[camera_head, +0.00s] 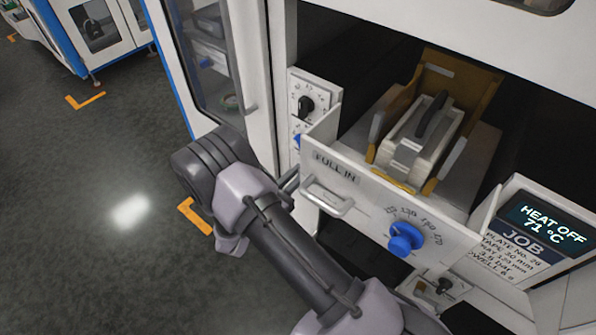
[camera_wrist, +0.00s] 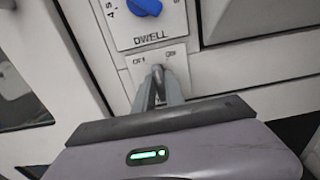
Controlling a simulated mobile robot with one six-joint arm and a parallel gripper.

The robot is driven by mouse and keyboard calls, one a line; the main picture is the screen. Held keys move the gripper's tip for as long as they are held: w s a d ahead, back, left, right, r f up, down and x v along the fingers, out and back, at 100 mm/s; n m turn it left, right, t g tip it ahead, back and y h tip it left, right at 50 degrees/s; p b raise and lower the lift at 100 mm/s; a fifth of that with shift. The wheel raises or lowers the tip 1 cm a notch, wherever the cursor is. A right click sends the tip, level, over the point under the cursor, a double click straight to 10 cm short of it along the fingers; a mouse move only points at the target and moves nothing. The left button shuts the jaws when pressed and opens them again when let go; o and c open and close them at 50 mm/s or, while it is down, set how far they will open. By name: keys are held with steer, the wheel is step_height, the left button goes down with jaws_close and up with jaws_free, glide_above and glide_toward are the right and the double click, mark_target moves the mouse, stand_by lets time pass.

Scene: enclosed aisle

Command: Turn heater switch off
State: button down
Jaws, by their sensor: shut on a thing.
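A small toggle switch sits on a white plate (camera_wrist: 138,69) under the blue dwell knob in the wrist view, with small labels at the upper left and right that are hard to read. My gripper (camera_wrist: 159,84) is shut on the dark switch lever (camera_wrist: 157,74), which stands between its two grey fingers. I cannot tell exactly which way the lever tilts. In the head view my arm hides this switch. The display (camera_head: 550,225) there reads "HEAT OFF" and "71 °C".
A drawer front (camera_head: 345,185) marked "FULL IN", with a handle (camera_head: 328,197) and blue dial (camera_head: 405,238), stands right of my gripper. The blue dwell knob (camera_wrist: 145,7) is just above it. Another switch (camera_head: 440,287) is lower right. Open floor (camera_head: 80,230) lies left.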

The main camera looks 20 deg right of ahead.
steer(key=n+p, duration=0.1)
steer(key=n, duration=0.4)
steer(key=shift+a+n, duration=0.1)
steer(key=shift+n, duration=0.3)
steer(key=shift+f, duration=0.1)
stand_by(0.3)
steer(key=c, duration=1.4)
jaws_free()
steer(key=shift+a+p, duration=0.1)
steer(key=shift+p, duration=0.2)
steer(key=p+v, duration=0.2)
steer(key=v, duration=1.5)
